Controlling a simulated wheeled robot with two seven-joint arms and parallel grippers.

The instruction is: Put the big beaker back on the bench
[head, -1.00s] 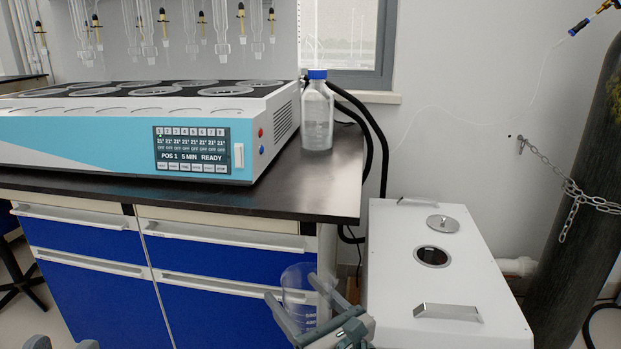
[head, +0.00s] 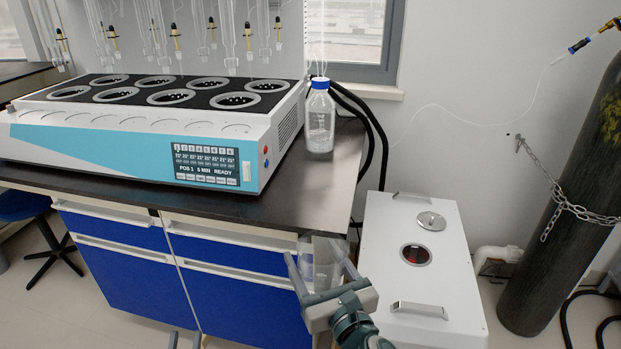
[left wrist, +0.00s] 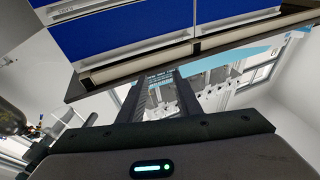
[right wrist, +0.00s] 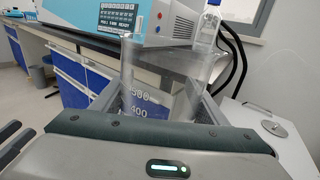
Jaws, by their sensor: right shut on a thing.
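The big beaker (head: 320,258) is clear glass with graduation marks. My right gripper (head: 322,272) is shut on it, one finger on each side, and holds it upright in front of the bench's right front corner. Its rim is near the height of the bench edge in the head view. The beaker also fills the middle of the right wrist view (right wrist: 158,80). The bench (head: 285,203) has a dark top with blue drawers below. My left gripper (head: 185,341) is open and empty, with only its fingertips at the bottom edge; both fingers show apart in the left wrist view.
A blue-capped bottle (head: 320,125) stands near the bench's right end. The distiller (head: 110,145) takes up the left and middle of the top. Bare top lies in front of the bottle. A white box (head: 430,260) and a chained gas cylinder (head: 560,220) stand to the right.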

